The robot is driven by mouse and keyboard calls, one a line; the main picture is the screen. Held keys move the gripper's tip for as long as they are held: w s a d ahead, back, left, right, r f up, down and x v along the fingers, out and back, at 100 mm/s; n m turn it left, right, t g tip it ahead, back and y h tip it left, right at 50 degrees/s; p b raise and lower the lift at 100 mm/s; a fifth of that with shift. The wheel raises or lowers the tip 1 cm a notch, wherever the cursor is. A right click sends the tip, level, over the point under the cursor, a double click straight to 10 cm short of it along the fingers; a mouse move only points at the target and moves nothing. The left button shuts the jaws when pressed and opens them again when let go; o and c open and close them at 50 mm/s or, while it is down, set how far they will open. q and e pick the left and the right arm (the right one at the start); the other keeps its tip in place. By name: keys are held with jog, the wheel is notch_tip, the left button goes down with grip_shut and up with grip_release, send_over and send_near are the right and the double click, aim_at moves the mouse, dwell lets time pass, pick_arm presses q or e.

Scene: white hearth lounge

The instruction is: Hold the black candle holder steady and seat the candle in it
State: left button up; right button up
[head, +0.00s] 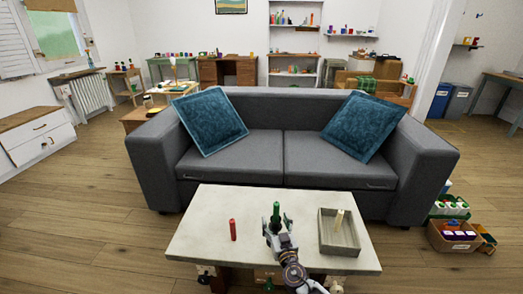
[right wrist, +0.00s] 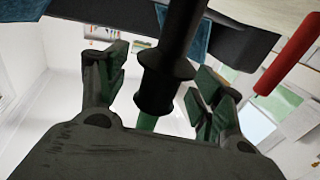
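The black candle holder (right wrist: 165,82) stands on the coffee table (head: 195,236), between the fingers of my right gripper (right wrist: 158,90). The fingers are open, with some gap seen beside the holder. A green piece (right wrist: 147,122) shows past the holder's wide end; in the head view a green upright shape (head: 276,208) rises at the gripper (head: 278,223). I cannot tell if it is a candle in the holder. A red candle (head: 233,229) stands upright left of them, apart; it shows in the right wrist view (right wrist: 290,50). My left gripper is not in view.
A grey tray (head: 326,244) with a pale upright piece (head: 339,218) in it lies on the table's right side. A grey sofa (head: 265,155) with blue cushions stands behind the table. The table's left part is clear.

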jog(key=shift+s, duration=0.15)
jog(key=v, duration=1.1)
jog(key=shift+s, duration=0.3)
dwell(0.4)
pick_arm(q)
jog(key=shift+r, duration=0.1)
pick_arm(e)
jog(key=shift+d+r, duration=0.1)
jog(key=shift+r, duration=0.05)
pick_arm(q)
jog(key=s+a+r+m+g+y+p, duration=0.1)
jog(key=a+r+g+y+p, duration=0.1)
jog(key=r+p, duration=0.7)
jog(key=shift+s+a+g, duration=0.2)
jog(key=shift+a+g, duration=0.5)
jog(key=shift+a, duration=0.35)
pick_arm(e)
notch_tip(320, 180, up, 9)
pick_arm(q)
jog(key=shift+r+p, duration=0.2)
jog(key=shift+p, duration=0.1)
pick_arm(e)
jog(key=shift+r, duration=0.25)
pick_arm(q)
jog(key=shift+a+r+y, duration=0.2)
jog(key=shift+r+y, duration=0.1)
pick_arm(e)
jog(key=shift+r, duration=0.25)
